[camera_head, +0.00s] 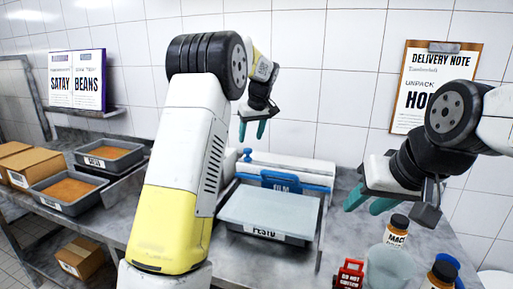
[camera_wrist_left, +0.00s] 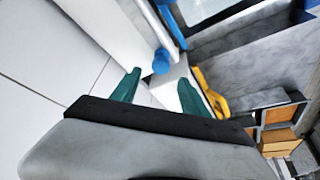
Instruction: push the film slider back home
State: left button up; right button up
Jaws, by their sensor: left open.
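The film dispenser (camera_head: 300,166) is a long white and blue unit against the back wall in the head view. A blue slider piece marked FILM (camera_head: 282,181) sits at its front, left of centre. A blue knob (camera_head: 247,154) is at the dispenser's left end; it also shows in the left wrist view (camera_wrist_left: 161,62), just beyond the fingertips. My left gripper (camera_head: 252,129) is open and empty above that left end, its teal fingers (camera_wrist_left: 158,92) apart. My right gripper (camera_head: 369,201) is open and empty to the right of the dispenser.
A PESTO tray (camera_head: 264,234) with a pale, flat top stands in front of the dispenser. Filled trays (camera_head: 109,155) and cardboard boxes (camera_head: 30,165) are at left.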

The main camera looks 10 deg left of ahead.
aim_at(248, 149)
pick_arm(q)
jog(key=x, duration=0.6)
jog(key=shift+f, duration=0.1)
jog(key=shift+c, duration=0.4)
grip_shut()
dwell(0.9)
